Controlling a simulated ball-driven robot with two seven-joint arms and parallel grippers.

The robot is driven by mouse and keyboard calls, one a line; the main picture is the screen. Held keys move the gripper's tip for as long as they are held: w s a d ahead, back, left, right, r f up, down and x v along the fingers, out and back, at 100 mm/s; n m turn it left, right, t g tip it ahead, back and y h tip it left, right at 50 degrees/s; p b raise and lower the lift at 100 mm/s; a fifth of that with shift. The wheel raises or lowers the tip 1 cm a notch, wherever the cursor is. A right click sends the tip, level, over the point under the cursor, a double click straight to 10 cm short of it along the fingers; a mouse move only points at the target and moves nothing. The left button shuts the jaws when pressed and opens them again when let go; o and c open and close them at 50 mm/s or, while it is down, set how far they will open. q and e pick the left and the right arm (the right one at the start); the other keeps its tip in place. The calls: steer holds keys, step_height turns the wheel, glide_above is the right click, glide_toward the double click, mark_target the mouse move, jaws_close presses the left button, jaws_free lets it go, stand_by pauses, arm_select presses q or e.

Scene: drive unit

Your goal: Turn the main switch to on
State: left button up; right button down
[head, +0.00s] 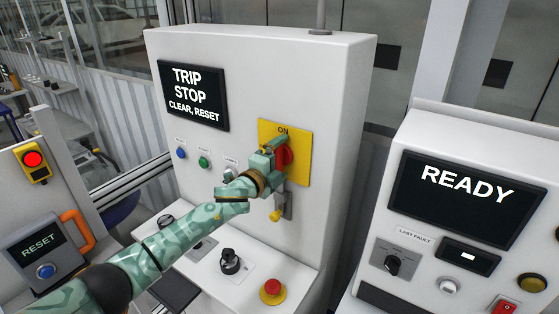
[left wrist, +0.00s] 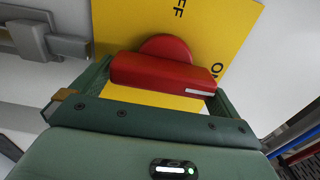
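The main switch is a red rotary handle (head: 285,156) on a yellow plate (head: 303,164) marked ON at its top, on the white cabinet's front. In the left wrist view, the red handle (left wrist: 165,74) lies across the gap between my fingers, its white mark at the end nearer the ON label. The OFF label is partly cut off at the top. My left gripper (left wrist: 165,80) has a finger against each end of the handle, with no clear gap. In the head view, my left gripper (head: 274,157) covers part of the handle and plate. My right gripper is not in view.
The cabinet screen (head: 193,95) reads TRIP STOP CLEAR, RESET. Below the plate is a metal latch (head: 287,203) with a yellow piece. A red stop button (head: 272,290) and black knob (head: 230,262) stand on the ledge. The right console screen (head: 465,198) reads READY.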

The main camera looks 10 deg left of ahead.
arm_select(q)
steer(key=shift+s, duration=0.1)
steer(key=shift+s+a, duration=0.2)
steer(key=shift+s, duration=0.15)
steer(key=b+v, duration=0.1)
steer(key=v, duration=1.4)
steer(key=shift+s, duration=0.15)
steer(key=shift+f, duration=0.1)
